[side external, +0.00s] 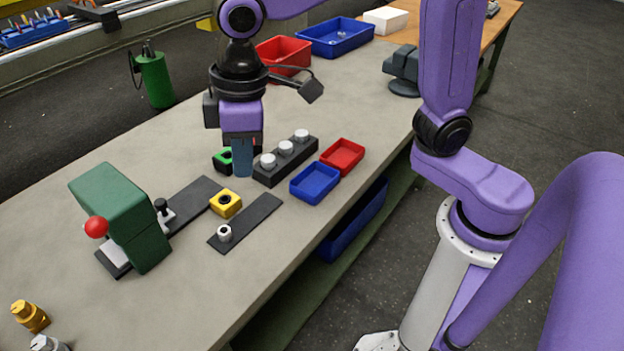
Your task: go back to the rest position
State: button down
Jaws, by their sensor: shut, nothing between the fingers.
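My gripper (243,160) points down over the middle of the bench, with its blue-grey fingers together and nothing seen between them. A green block (222,160) is just left of and behind the fingers, partly hidden by them. A dark rack (285,168) with several light round pegs is just to their right. A yellow block (226,204) with a round hole lies in front of the fingers. A dark flat plate (248,226) bears a small silver cylinder (225,233) near its front end. Whether the fingertips touch the bench cannot be told.
A green press (125,215) with a red ball (96,227) stands at left. A small blue tray (315,183) and a small red tray (342,157) lie right of the rack. Larger red (284,56) and blue bins (336,38) stand behind. The bench's front middle is clear.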

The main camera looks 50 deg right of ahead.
jog(key=s+d+f+n, duration=0.1)
jog(key=s+d+f, duration=0.2)
jog(key=s+d, duration=0.5)
jog(key=s+d+f+n, duration=0.1)
jog(key=s+d+f, duration=0.2)
jog(key=s+d, duration=0.5)
jog(key=d, duration=0.3)
jog(key=shift+f+n+g, duration=0.2)
jog(key=shift+n+g, duration=0.1)
jog(key=shift+n, duration=0.1)
